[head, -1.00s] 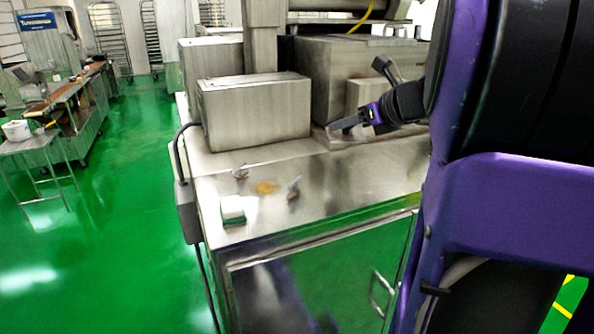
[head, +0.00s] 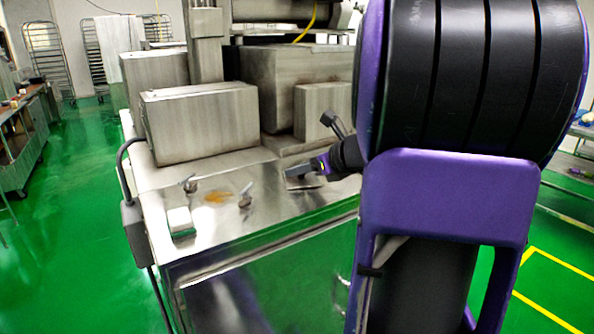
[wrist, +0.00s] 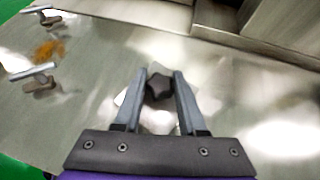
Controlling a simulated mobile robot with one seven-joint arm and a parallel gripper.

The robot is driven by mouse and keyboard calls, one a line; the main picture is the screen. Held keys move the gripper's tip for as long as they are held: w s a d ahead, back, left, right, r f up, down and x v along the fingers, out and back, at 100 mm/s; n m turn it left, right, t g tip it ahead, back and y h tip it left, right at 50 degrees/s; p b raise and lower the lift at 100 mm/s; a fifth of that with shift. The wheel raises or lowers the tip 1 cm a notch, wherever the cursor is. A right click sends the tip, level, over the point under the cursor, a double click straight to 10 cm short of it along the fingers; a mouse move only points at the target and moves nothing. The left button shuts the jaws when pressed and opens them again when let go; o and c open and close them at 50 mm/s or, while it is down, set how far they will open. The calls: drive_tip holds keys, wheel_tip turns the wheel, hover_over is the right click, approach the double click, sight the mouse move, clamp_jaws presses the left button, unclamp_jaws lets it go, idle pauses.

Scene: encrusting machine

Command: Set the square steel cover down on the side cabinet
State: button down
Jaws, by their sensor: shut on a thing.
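My gripper (head: 303,172) is low over the steel top of the side cabinet (head: 275,212), right of the metal fittings. In the wrist view my gripper (wrist: 160,80) is shut on the dark knob (wrist: 158,87) of the square steel cover (wrist: 158,118). Little of the cover shows, pale and shiny around the knob, and it blends with the cabinet top. In the head view the cover (head: 306,183) is a small strip under the fingers. I cannot tell whether it touches the cabinet.
The front strip of the top is clear.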

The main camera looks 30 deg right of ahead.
drive_tip(key=c, duration=0.9)
unclamp_jaws()
drive_tip(key=shift+f, duration=0.15)
drive_tip(key=o, duration=0.4)
